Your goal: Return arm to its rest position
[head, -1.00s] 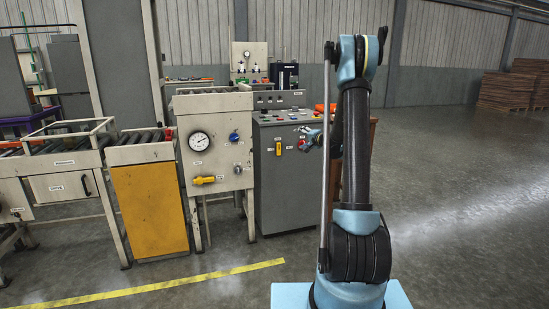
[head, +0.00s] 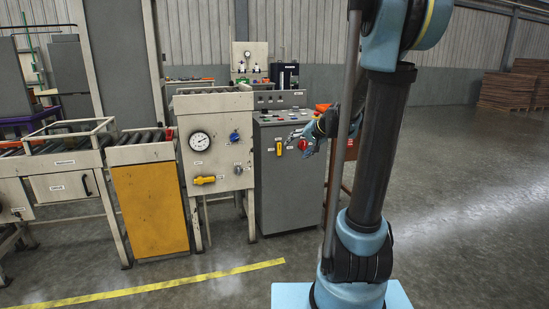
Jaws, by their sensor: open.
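My arm (head: 372,150) rises from its light-blue base at the lower right and bends over at the top of the head view. My gripper (head: 300,138) shows small to the left of the arm, pointing left in front of the grey control cabinet (head: 285,195). It is open, with nothing seen between its fingers. It overlaps the cabinet's front near a red knob (head: 302,144) in the picture; I see no clear contact. My forearm is partly hidden behind the upright link.
A beige press panel (head: 215,165) with a gauge (head: 199,141) stands left of the cabinet. Roller conveyors and a yellow panel (head: 150,210) are further left. A yellow floor line (head: 150,288) crosses in front. The floor at right is clear up to stacked pallets (head: 505,92).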

